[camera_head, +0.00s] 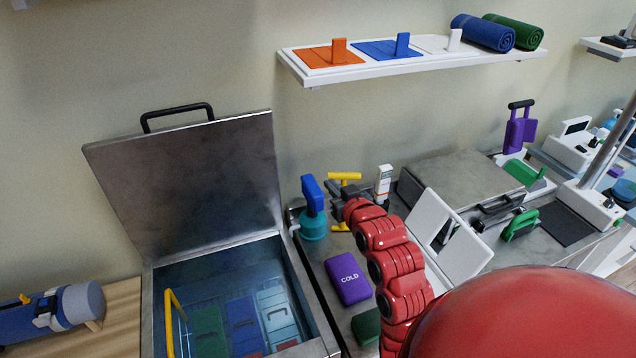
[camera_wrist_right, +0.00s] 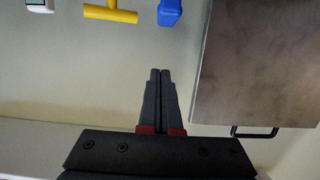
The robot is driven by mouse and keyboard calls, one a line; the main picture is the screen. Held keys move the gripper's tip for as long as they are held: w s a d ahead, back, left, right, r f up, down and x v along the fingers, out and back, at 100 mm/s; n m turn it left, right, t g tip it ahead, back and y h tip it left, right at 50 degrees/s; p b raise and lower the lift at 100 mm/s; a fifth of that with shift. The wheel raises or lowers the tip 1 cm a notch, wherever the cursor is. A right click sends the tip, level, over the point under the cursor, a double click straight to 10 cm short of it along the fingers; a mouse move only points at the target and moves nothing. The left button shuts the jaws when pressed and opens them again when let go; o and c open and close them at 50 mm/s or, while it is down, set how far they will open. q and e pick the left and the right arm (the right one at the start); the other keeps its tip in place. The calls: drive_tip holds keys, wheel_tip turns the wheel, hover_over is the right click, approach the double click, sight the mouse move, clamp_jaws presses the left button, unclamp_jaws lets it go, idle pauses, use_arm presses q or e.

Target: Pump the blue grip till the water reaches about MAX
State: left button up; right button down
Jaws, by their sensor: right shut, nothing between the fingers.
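The blue grip (camera_head: 312,193) stands upright on a teal pump body (camera_head: 313,226) beside the open metal tank (camera_head: 310,290). Clear bluish water (camera_head: 240,275) lies in the tank over coloured packs. No MAX mark can be made out. My right gripper (camera_head: 334,186) is just right of the blue grip, at the end of my red arm. In the wrist view its dark fingers (camera_wrist_right: 160,72) are closed together and empty. The blue grip (camera_wrist_right: 171,12) shows beyond the fingertips there, apart from them, cut by the top edge. My left gripper is not in view.
The raised tank lid (camera_head: 190,180) stands left of the pump. A yellow T-handle (camera_head: 345,176) and a white-and-orange device (camera_head: 384,183) are close by my right gripper. A purple COLD pack (camera_head: 348,279) lies on the counter. A wall shelf (camera_head: 420,68) hangs above.

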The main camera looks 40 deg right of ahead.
drive_tip(key=w, duration=0.1)
drive_tip(key=p, duration=0.2)
hover_over(317, 189)
drive_tip(key=shift+s+f, duration=0.35)
drive_tip(key=shift+f, duration=0.55)
drive_tip(key=f+p, duration=0.2)
drive_tip(key=f, duration=0.1)
drive_tip(key=shift+w+d+f, duration=0.1)
drive_tip(key=shift+w+f, duration=0.15)
drive_tip(key=shift+w, duration=0.1)
drive_tip(key=shift+f, duration=0.5)
